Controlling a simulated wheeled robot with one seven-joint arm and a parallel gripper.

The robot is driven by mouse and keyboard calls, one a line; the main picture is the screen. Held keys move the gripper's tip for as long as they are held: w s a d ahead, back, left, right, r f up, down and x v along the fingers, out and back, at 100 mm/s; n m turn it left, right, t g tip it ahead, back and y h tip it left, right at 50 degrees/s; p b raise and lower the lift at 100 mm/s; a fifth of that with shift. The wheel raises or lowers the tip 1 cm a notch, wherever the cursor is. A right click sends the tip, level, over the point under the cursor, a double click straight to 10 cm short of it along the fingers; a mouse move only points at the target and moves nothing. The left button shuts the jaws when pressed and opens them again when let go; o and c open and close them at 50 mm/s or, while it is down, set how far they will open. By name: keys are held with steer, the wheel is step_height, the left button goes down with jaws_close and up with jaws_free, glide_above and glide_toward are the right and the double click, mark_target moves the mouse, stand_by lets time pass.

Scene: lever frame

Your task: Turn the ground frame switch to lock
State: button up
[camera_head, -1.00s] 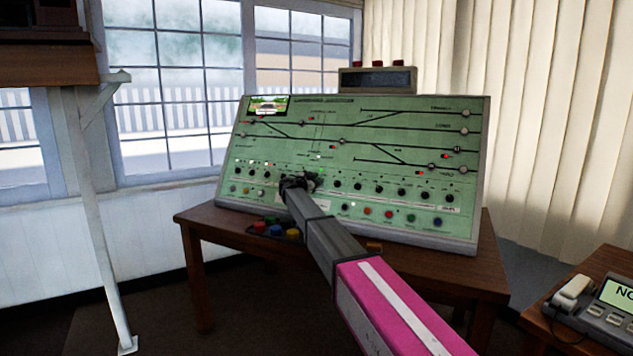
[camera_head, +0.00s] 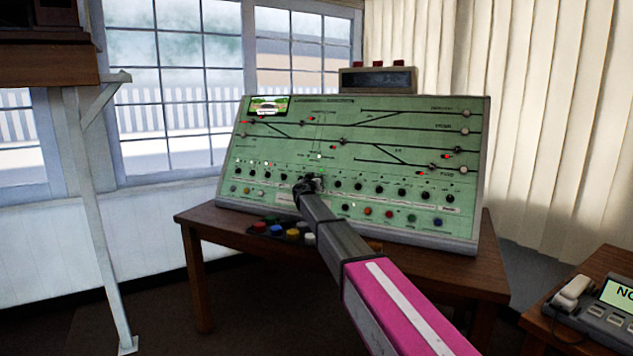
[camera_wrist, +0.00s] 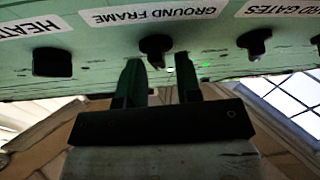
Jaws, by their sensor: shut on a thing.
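The ground frame switch (camera_wrist: 156,46) is a dark knob beside the white "GROUND FRAME" label (camera_wrist: 152,15) in the wrist view. My gripper (camera_wrist: 159,63) has one finger on each side of this knob and is shut on it at the fingertips. In the head view, my gripper (camera_head: 309,184) reaches the lower middle of the green control panel (camera_head: 285,150) and hides the switch there. I cannot read which position the switch points to.
Other dark knobs flank the switch: one by the "HEAT" label (camera_wrist: 52,62) and one by the "GATES" label (camera_wrist: 254,42). The panel stands on a wooden table (camera_head: 200,222) with coloured buttons (camera_head: 292,235) in front. A telephone (camera_head: 572,293) is at right.

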steer(key=n+y, duration=0.2)
steer(key=n, duration=0.1)
steer(key=n+y, duration=0.2)
steer(key=n, duration=0.1)
steer(key=shift+a, duration=0.1)
steer(key=shift+n, duration=0.5)
steer(key=o, duration=0.6)
steer(key=shift+c, duration=0.2)
steer(key=shift+s, duration=0.15)
steer(key=s, duration=1)
steer(key=shift+s+a, duration=0.25)
steer(key=shift+s, duration=0.05)
steer(key=shift+s, duration=0.1)
